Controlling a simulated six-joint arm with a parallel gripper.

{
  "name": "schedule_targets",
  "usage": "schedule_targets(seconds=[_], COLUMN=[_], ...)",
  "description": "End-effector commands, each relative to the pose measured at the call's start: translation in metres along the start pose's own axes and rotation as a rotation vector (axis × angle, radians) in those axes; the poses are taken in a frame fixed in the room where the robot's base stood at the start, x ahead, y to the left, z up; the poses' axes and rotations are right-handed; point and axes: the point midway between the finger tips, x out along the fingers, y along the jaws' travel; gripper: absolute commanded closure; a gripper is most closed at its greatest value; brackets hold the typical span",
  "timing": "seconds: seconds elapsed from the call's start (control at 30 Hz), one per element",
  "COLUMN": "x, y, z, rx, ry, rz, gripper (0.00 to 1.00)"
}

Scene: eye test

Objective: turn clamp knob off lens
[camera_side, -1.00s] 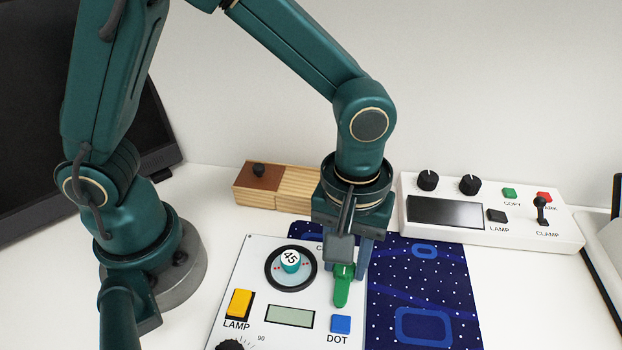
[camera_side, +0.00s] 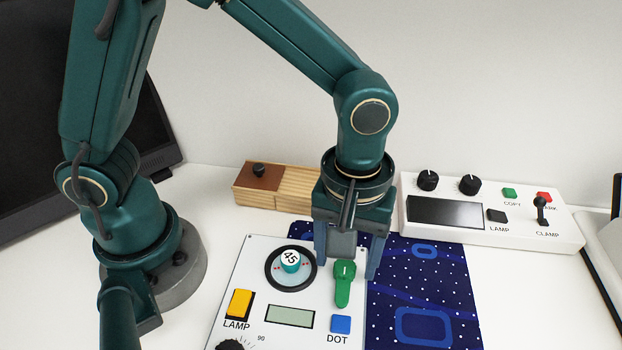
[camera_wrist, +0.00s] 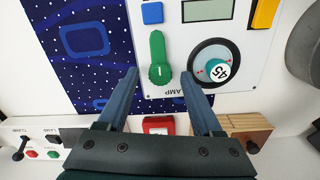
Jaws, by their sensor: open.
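The green clamp knob (camera_side: 344,283) stands on the white panel (camera_side: 262,262), its handle pointing toward the blue DOT button. It also shows in the wrist view (camera_wrist: 158,57). Beside it, a teal lens piece marked 45 (camera_side: 291,260) sits in a black ring; it also shows in the wrist view (camera_wrist: 218,70). My gripper (camera_side: 346,263) is open, fingers pointing down at the panel. In the wrist view my fingertips (camera_wrist: 160,75) are on either side of the knob's round end, with gaps. The panel's label beside the knob is partly hidden by a finger.
The panel carries a yellow LAMP button (camera_side: 239,303), a blue DOT button (camera_side: 340,324) and a display (camera_side: 290,316). A white control box (camera_side: 575,240) stands right, a wooden box (camera_side: 296,186) behind. A red object (camera_wrist: 158,125) shows between my fingers. A patterned blue mat (camera_side: 450,290) lies right.

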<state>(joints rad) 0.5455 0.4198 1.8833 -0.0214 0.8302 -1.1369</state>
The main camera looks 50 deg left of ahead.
Motion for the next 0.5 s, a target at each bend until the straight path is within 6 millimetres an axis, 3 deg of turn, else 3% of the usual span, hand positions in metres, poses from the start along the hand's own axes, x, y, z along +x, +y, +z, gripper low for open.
schedule_targets(seconds=[0.3, 0.5], x=[-0.040, -0.045], y=[0.001, 0.000], z=[-0.001, 0.000], rx=[-0.001, -0.001], ry=[0.002, 0.001], rz=[0.005, 0.001], gripper=[0.33, 0.33])
